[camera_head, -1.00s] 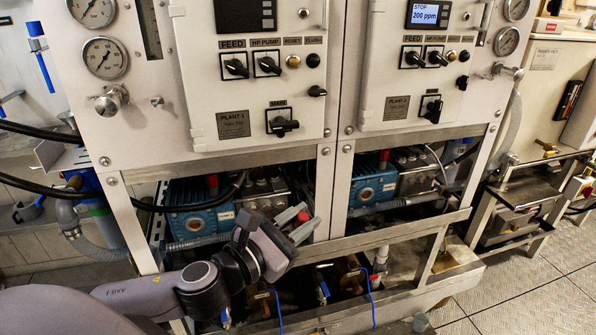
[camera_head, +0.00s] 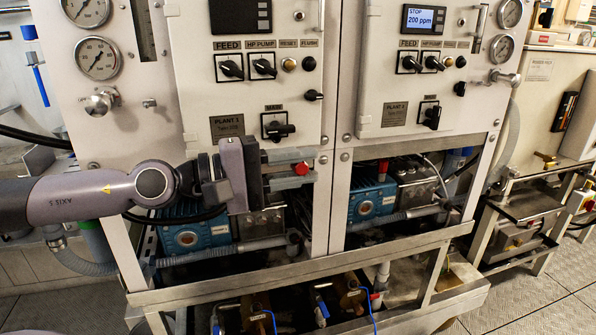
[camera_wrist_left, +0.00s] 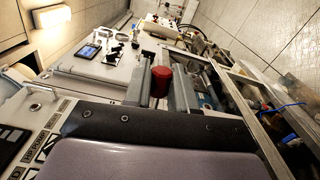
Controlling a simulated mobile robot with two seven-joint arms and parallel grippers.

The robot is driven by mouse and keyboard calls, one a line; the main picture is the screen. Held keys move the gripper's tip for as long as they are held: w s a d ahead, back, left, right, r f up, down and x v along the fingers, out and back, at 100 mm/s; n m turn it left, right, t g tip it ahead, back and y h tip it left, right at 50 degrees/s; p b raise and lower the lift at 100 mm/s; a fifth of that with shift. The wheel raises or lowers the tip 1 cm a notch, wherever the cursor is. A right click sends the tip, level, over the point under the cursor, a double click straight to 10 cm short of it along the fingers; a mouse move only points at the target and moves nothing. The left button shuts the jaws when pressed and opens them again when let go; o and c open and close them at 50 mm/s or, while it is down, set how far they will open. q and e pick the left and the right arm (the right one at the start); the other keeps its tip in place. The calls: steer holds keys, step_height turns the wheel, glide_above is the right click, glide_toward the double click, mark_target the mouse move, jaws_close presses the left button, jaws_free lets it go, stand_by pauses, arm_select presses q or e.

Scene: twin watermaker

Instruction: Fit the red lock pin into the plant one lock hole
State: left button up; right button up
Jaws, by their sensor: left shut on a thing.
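The red lock pin (camera_head: 302,168) shows as a small red head at the tips of my left gripper (camera_head: 295,169), which is shut on it. In the left wrist view the red pin (camera_wrist_left: 161,80) sits between the two grey fingers of my left gripper (camera_wrist_left: 164,88). The gripper is at the lower edge of the plant one panel (camera_head: 190,100), below its black main switch (camera_head: 278,127). I cannot make out the lock hole itself. The rest of the pin is hidden by the fingers. My right gripper is in neither view.
The plant two panel (camera_head: 408,75) stands to the right, past a white upright. Blue pumps (camera_head: 196,236) and hoses lie in the open bay below. A metal frame rail (camera_head: 230,283) runs across the front. The tiled floor at right is clear.

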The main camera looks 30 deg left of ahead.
arm_select(q)
steer(key=shift+r, duration=0.1)
stand_by(0.4)
steer(key=shift+s+r+p, duration=0.1)
steer(key=shift+p, duration=0.5)
steer(key=shift+f, duration=0.2)
steer(key=shift+w+a+f+b, duration=0.15)
steer(key=shift+w+a+b, duration=0.1)
steer(key=shift+b, duration=0.4)
steer(key=b, duration=0.1)
steer(key=w+a+b, duration=0.1)
steer(key=shift+w+a+b, duration=0.15)
steer(key=shift+a+b, duration=0.15)
steer(key=shift+w+a, duration=0.9)
steer(key=shift+a, duration=0.15)
steer(key=shift+f, duration=0.1)
